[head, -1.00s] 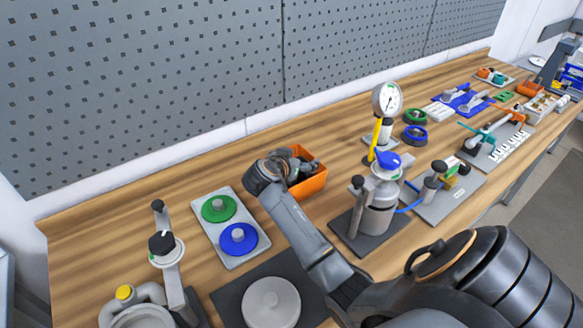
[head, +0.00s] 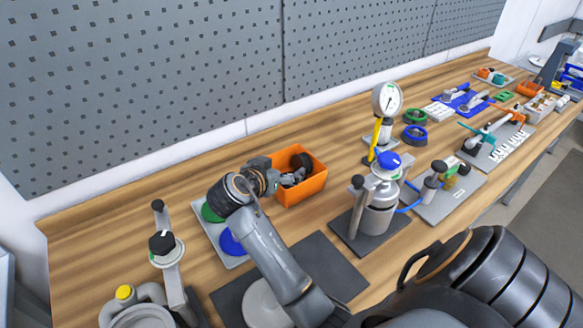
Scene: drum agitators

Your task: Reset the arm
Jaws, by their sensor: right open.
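My right arm reaches up from the bottom right over the wooden bench. My right gripper (head: 290,178) is at the near left side of the orange bin (head: 312,187), with its fingers over or in the bin's opening; I cannot tell whether it touches anything inside. The fingers are small and dark in the view. A dark round part (head: 302,161) shows inside the bin. The grey tray (head: 233,262) with a green disc (head: 211,212) and a blue disc (head: 230,243) is partly hidden behind my arm. My left gripper is not in view.
A steel vessel with a blue cap (head: 381,199) stands right of the bin, with a pressure gauge (head: 388,99) behind it. A black-knobbed agitator stand (head: 165,244) is at the left. A grey disc (head: 266,304) on a dark plate lies below my arm. A pegboard (head: 150,90) rises behind.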

